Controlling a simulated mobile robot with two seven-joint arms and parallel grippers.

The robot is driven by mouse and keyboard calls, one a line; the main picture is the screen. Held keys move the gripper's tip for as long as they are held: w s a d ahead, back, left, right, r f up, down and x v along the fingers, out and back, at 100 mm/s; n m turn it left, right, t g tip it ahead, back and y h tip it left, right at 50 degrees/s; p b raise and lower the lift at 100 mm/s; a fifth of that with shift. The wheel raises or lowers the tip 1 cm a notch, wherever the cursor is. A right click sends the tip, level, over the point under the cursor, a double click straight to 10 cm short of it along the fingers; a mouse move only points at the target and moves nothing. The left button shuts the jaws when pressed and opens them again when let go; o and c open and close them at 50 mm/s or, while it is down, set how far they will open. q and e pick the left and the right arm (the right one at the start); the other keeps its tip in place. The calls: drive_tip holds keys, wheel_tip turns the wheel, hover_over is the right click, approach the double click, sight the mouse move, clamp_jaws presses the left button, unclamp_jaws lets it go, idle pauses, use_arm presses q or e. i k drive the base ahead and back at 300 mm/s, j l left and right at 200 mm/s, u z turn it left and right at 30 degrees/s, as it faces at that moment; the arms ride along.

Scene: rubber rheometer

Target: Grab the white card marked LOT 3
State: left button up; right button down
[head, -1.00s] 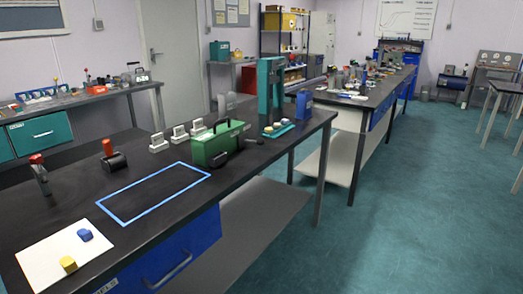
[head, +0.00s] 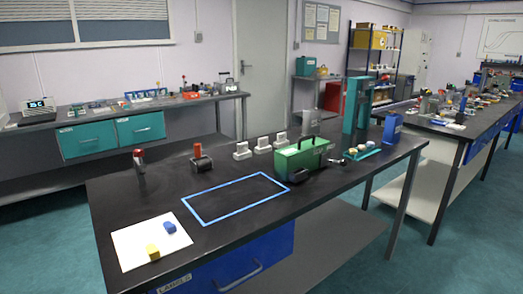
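Three small white card-like pieces stand in a row at the back of the near black bench: a left one (head: 241,151), a middle one (head: 262,146) and a right one (head: 280,140). Their markings are too small to read, so I cannot tell which is LOT 3. A flat white sheet (head: 135,248) lies at the bench's front left corner, with a blue block (head: 169,227) and a yellow block (head: 153,251) on it. Neither of my grippers is in view.
A blue tape rectangle (head: 217,221) on the near bench (head: 120,205) is empty. A green machine (head: 303,158) stands just right of the white pieces. A red-topped tool (head: 139,172) and red-handled stamp (head: 199,158) stand left. A teal press (head: 358,112) stands at the back right.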

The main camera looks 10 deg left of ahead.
sight(263, 142)
drive_tip(key=i+l+u, duration=0.25)
drive_tip(key=u, duration=0.15)
drive_tip(key=i+l+u, duration=0.2)
drive_tip(key=l+u, duration=0.2)
drive_tip(key=i+l, duration=0.15)
drive_tip(key=l, duration=0.2)
drive_tip(key=i+l+u, duration=0.1)
drive_tip(key=l, duration=0.25)
drive_tip(key=i+l, duration=0.25)
drive_tip(key=i+l+u, duration=0.15)
drive_tip(key=l, duration=0.3)
